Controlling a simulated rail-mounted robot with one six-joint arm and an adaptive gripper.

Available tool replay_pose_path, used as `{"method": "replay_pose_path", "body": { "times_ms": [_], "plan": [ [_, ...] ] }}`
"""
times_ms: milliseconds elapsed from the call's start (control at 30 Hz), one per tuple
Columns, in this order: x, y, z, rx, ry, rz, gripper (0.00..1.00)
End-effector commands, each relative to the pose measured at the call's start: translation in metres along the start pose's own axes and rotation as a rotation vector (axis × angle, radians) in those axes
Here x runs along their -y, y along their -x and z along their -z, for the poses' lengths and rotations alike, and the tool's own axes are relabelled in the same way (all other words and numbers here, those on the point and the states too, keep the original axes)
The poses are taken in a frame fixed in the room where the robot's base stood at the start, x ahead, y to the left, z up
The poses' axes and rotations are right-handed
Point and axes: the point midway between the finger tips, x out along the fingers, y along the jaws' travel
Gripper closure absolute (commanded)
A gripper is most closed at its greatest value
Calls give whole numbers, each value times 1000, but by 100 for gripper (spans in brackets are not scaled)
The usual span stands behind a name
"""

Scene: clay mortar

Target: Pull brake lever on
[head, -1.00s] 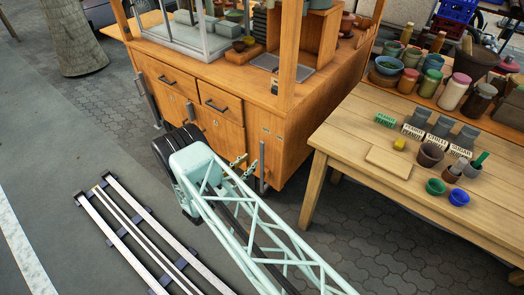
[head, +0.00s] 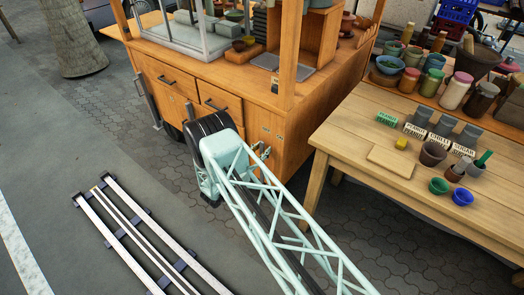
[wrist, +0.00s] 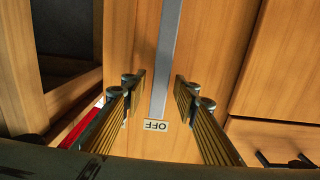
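The brake lever (wrist: 167,55) is a flat grey metal bar against the cart's wooden panel in the wrist view. Its end lies between the two fingers of my gripper (wrist: 157,103), which are apart, one on each side; I see no clear contact. A small OFF label (wrist: 155,125), upside down in the picture, is on the wood by the lever's end. A similar grey bar (head: 147,103) stands at the cart's left corner.
A wooden table (head: 345,140) with pots, jars and labelled holders stands right of the cart, close to my arm. Metal rails (head: 125,240) lie on the floor at lower left. The pavement between the rails and the cart is open.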

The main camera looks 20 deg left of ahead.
Motion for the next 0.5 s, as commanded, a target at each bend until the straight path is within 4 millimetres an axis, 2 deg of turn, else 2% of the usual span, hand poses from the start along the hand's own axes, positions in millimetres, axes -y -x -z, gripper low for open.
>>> {"method": "replay_pose_path", "body": {
  "times_ms": [300, 500],
  "plan": [
    [0, -1, 0, 0, 0, 0, 73],
    [0, -1, 0, 0, 0, 0, 90]
  ]
}}
